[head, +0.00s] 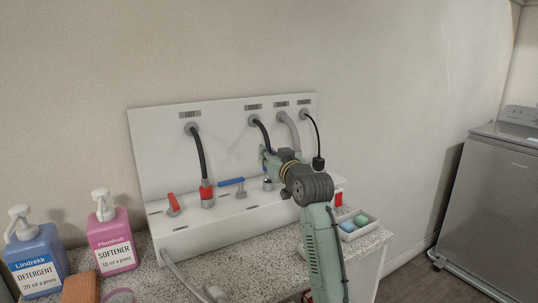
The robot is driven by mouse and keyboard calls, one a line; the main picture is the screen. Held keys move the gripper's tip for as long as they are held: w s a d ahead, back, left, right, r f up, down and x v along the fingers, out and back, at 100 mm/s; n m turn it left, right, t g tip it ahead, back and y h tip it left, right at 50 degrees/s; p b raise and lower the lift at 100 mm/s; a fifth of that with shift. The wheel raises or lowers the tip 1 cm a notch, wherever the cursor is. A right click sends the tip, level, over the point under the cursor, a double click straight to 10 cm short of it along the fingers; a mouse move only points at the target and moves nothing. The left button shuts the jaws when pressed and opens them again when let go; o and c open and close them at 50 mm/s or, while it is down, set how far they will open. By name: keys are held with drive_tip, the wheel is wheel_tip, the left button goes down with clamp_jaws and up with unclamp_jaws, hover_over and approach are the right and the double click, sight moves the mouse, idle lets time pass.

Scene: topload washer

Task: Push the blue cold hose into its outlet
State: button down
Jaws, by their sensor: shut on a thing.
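The cold hose (264,133) is dark and curves from a round port in the upright white panel down behind my gripper. My gripper (267,165) is shut on the hose's lower end, which is mostly hidden by the gripper and wrist. A metal outlet (268,184) shows just below the gripper on the white ledge, to the right of the blue lever (231,182). I cannot tell whether the hose end touches the outlet or is apart from it.
A red-ended hose (206,188) stands at the left outlet beside a red lever (173,205). A grey hose (293,130) and a black cord with a plug (318,160) hang to the right. Softener (115,240) and detergent (38,263) bottles stand front left; a tray (359,229) sits right.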

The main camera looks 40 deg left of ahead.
drive_tip(key=shift+f+b, duration=0.7)
drive_tip(key=shift+f, duration=1.05)
idle(0.4)
drive_tip(key=c, duration=1.5)
unclamp_jaws()
drive_tip(key=shift+d, duration=0.1)
drive_tip(key=v, duration=1.1)
drive_tip(key=shift+s+d, duration=0.25)
drive_tip(key=shift+d, duration=0.05)
